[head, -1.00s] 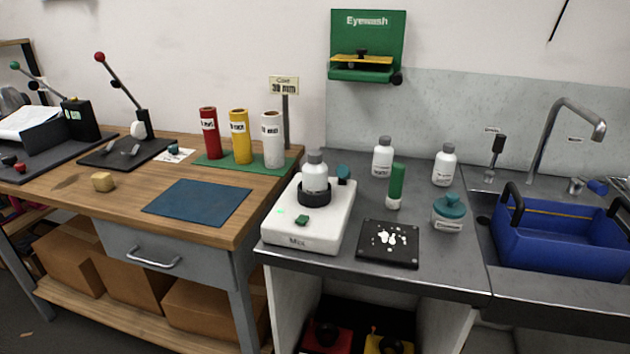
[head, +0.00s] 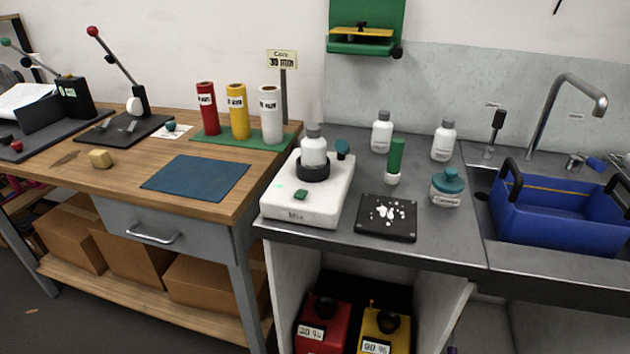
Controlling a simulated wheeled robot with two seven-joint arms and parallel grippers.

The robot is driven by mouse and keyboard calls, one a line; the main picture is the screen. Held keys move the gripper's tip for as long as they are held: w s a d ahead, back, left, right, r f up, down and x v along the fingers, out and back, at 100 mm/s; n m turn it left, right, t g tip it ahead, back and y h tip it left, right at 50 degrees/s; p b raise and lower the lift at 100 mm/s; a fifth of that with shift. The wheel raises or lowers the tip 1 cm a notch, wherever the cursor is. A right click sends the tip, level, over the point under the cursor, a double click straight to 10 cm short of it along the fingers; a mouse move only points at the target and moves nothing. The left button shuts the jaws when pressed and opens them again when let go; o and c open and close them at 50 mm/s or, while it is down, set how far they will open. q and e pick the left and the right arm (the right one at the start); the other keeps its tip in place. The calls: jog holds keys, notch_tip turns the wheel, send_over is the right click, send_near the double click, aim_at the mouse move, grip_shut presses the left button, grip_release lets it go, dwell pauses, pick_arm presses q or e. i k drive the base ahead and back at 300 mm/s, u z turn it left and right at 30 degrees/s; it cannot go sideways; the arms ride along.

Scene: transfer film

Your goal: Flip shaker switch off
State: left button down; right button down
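The shaker (head: 298,214) is a white box labelled "Mix" on the left part of the grey counter. A white bottle with a grey cap (head: 314,148) stands upright in the dark round holder (head: 312,168) on its top. A small green rocker switch (head: 301,194) sits on its front top surface. A small light-green lit spot (head: 279,184) shows left of the switch. Neither of my grippers is in view.
A black pad with white bits (head: 386,217), a green-topped tube (head: 395,160) and a teal-lidded jar (head: 446,188) stand right of the shaker. A blue basket (head: 560,225) sits in the sink. A wooden bench with a blue mat (head: 196,178) adjoins left. Red (head: 323,322) and yellow (head: 384,328) containers stand below.

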aim_at(301, 194)
jog(key=k, duration=0.5)
jog(key=z, duration=1.1)
jog(key=i, duration=1.05)
jog(key=u, duration=1.15)
